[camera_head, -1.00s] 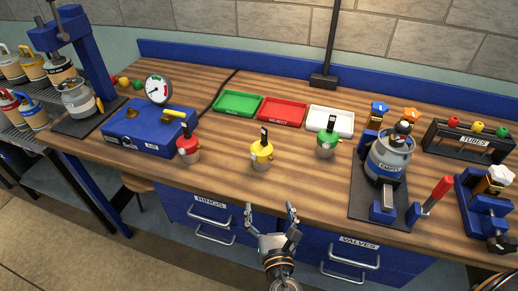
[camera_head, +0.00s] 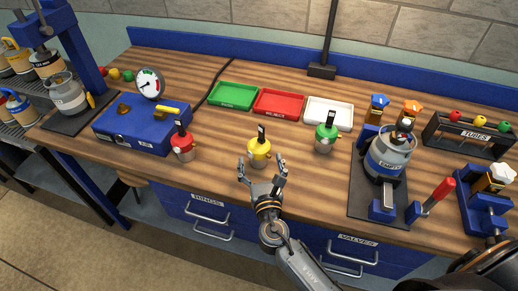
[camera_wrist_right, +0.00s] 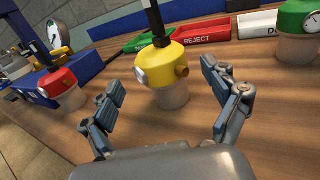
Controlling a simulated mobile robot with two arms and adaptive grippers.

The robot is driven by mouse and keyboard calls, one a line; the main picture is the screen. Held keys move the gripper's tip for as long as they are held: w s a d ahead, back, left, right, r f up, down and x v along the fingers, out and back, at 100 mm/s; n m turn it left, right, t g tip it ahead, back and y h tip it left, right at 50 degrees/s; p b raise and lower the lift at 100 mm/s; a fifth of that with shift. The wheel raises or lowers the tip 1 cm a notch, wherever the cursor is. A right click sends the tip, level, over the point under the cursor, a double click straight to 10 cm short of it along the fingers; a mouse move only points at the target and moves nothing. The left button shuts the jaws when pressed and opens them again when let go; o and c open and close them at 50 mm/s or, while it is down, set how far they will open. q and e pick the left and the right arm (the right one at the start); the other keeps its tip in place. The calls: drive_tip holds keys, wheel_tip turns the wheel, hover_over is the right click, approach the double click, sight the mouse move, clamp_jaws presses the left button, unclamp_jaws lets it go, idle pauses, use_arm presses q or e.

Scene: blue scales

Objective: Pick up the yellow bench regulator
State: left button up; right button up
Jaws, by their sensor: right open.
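The yellow bench regulator (camera_head: 259,149) stands upright on the wooden bench, with a black stem on top and a pale base. It also shows in the right wrist view (camera_wrist_right: 166,68), with a small gauge on its left side. My right gripper (camera_head: 263,172) is open just in front of it. In the right wrist view the regulator stands ahead of and between the two spread fingers (camera_wrist_right: 165,103), and I see no contact. My left gripper is not in view.
A red regulator (camera_head: 182,145) stands to the left and a green one (camera_head: 326,136) to the right. Behind are green (camera_head: 233,95), red (camera_head: 279,102) and white (camera_head: 328,113) trays. A blue box with a gauge (camera_head: 133,135) lies left; a grey cylinder (camera_head: 389,157) stands right.

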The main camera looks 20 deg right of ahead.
drive_tip(key=w, duration=0.3)
drive_tip(key=w+d, duration=0.1)
drive_tip(key=w, duration=0.1)
drive_tip(key=shift+f+p, duration=0.35)
drive_tip(key=shift+f, duration=0.05)
drive_tip(key=shift+s+r, duration=0.1)
drive_tip(key=shift+c, duration=0.6)
drive_tip(key=c, duration=1.4)
